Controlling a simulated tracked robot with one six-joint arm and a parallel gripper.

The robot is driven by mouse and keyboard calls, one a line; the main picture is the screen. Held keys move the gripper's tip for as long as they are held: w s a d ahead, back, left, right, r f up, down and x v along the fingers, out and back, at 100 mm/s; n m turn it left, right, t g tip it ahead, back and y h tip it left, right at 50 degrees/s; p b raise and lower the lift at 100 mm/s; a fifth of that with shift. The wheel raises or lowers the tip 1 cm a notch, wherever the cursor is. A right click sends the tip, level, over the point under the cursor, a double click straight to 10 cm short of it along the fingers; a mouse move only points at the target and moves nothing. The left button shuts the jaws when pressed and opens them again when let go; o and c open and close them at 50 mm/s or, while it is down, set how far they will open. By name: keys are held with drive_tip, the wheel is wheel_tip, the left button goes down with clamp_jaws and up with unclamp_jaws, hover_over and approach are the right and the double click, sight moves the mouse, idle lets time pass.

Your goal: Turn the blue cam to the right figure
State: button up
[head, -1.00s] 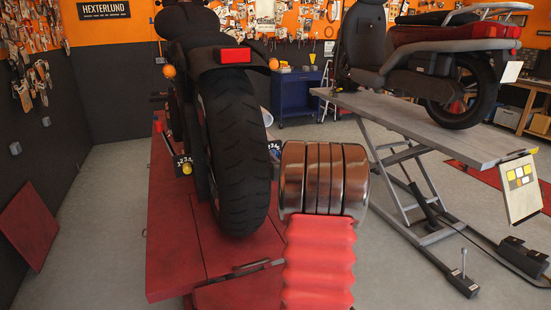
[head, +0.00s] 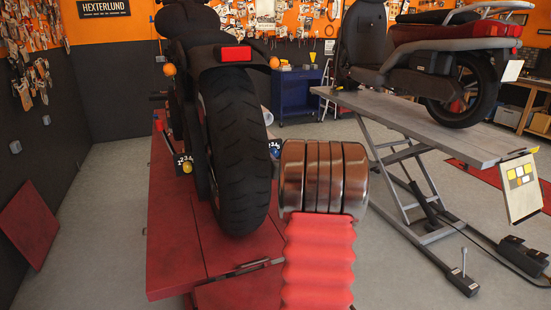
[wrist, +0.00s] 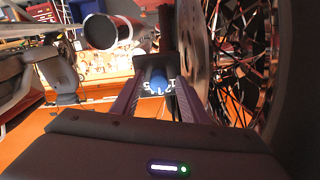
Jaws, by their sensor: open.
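The blue cam (wrist: 157,83) is small and rounded in the middle of the wrist view, in front of a dark plate with white figures (wrist: 172,88). The cam covers part of the figures, and I cannot read which one it points at. My gripper (wrist: 158,92) is open, with one purple-edged finger on each side of the cam. I cannot tell whether either finger touches it. In the head view my gripper is hidden beyond my arm, and a figure plate (head: 274,146) shows at the right of the rear tyre.
The motorcycle's rear tyre (head: 236,150) stands over the red lift (head: 170,235). In the wrist view a spoked wheel (wrist: 240,70) is close on the right and a silver-rimmed cylinder (wrist: 100,31) is at upper left. A grey lift (head: 420,125) with another motorcycle stands right.

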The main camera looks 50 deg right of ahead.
drive_tip(key=shift+s, duration=0.1)
drive_tip(key=v, duration=1.3)
drive_tip(key=shift+s+a, duration=0.2)
drive_tip(key=shift+s, duration=0.05)
drive_tip(key=shift+f, duration=0.1)
